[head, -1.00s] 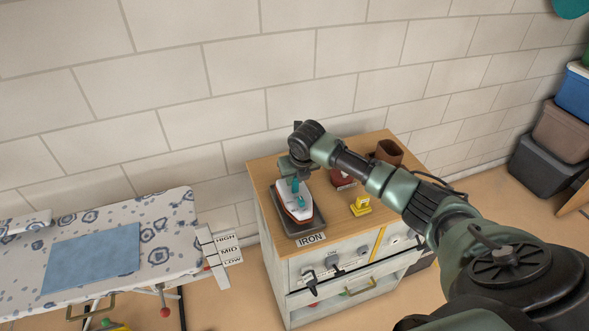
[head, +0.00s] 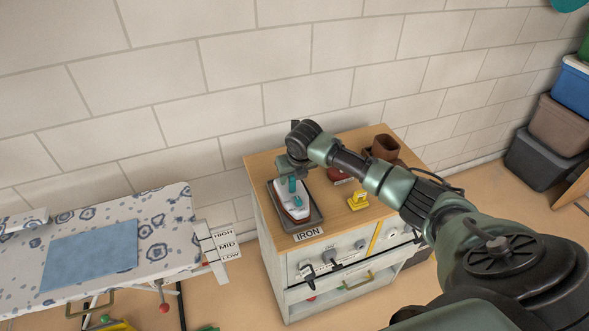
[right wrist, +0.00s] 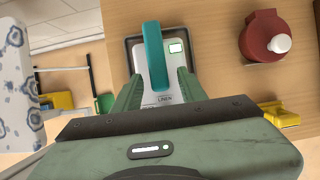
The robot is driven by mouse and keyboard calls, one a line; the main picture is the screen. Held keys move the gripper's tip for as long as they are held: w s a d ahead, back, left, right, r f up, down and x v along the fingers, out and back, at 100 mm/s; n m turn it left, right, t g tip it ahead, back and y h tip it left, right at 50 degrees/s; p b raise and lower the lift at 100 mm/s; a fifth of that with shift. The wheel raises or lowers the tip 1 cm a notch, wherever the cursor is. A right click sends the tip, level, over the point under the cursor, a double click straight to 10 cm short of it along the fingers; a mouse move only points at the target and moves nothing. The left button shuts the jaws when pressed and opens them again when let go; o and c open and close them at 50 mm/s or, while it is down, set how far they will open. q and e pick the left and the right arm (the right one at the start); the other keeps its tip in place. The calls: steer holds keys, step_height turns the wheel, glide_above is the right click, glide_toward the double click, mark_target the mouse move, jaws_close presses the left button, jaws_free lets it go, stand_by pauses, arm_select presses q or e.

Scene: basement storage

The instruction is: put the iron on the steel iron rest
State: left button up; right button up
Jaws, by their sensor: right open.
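The iron (head: 296,208), white with a red band and a teal handle, sits within the rim of the dark steel iron rest (head: 317,221) on the wooden cabinet top. Its tip points toward the cabinet's front. My right gripper (head: 291,172) is over the back of the iron. In the right wrist view the open fingers of the gripper (right wrist: 158,76) stand on either side of the iron (right wrist: 176,65) and its teal handle, and the rest (right wrist: 131,50) shows beyond. The underside of the iron is hidden. My left gripper is out of view.
On the cabinet top (head: 350,222), right of the rest, are a yellow object (head: 357,201), a red bottle (right wrist: 268,36) and a brown container (head: 385,147). The ironing board (head: 170,215) with a blue cloth (head: 90,260) is at left. The wall is close behind.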

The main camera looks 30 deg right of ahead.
mark_target(297, 197)
steer(key=b+v, duration=0.1)
steer(key=v, duration=0.9)
steer(key=shift+s+r, duration=0.2)
steer(key=shift+r, duration=0.15)
